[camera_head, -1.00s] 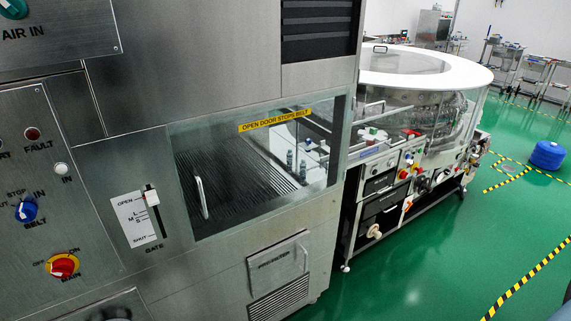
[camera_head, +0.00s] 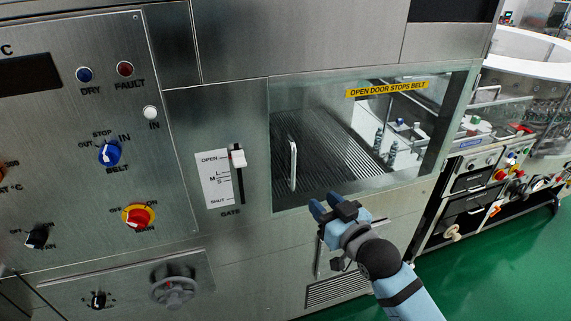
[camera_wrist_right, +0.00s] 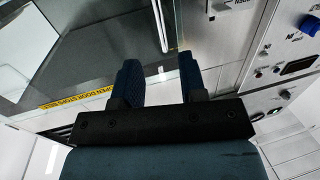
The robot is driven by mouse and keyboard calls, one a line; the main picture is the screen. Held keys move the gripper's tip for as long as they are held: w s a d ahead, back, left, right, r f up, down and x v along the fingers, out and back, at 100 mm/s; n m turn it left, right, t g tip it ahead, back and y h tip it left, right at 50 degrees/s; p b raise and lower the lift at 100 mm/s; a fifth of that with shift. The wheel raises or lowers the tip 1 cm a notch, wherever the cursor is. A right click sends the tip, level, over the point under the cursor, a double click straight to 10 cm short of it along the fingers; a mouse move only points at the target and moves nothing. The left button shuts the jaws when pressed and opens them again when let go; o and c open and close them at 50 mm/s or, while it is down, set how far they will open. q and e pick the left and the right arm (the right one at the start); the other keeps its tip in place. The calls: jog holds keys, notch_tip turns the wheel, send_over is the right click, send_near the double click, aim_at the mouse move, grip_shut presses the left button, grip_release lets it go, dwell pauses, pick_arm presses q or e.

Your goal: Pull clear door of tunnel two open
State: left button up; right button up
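The clear door (camera_head: 335,160) is a glass pane with a yellow "OPEN DOOR STOPS BELT" label, set in the steel front of the machine. It looks closed. Its upright metal handle (camera_head: 293,165) is near the left edge. The handle also shows in the wrist view (camera_wrist_right: 160,24), beyond the fingertips. My right gripper (camera_head: 324,207) is below and right of the handle, apart from it. Its two blue fingers stand apart with nothing between them, as the wrist view shows (camera_wrist_right: 160,72). My left gripper is not in view.
The gate slider (camera_head: 238,158) and control panel with a blue belt switch (camera_head: 109,153) and red knob (camera_head: 138,216) lie left of the door. A lower panel is partly hidden behind my right arm. The rotary washer (camera_head: 530,60) stands at the right, above green floor.

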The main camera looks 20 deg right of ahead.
aim_at(295, 167)
jog(key=x, duration=0.4)
jog(key=r+p+x, duration=0.1)
jog(key=x, duration=0.3)
jog(key=p+x, duration=0.1)
jog(key=x, duration=0.3)
jog(key=shift+w+r, duration=0.4)
jog(key=shift+w+a+f, duration=0.1)
jog(key=shift+w, duration=0.4)
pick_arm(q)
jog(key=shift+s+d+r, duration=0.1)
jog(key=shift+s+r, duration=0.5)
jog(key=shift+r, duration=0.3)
pick_arm(e)
grip_shut()
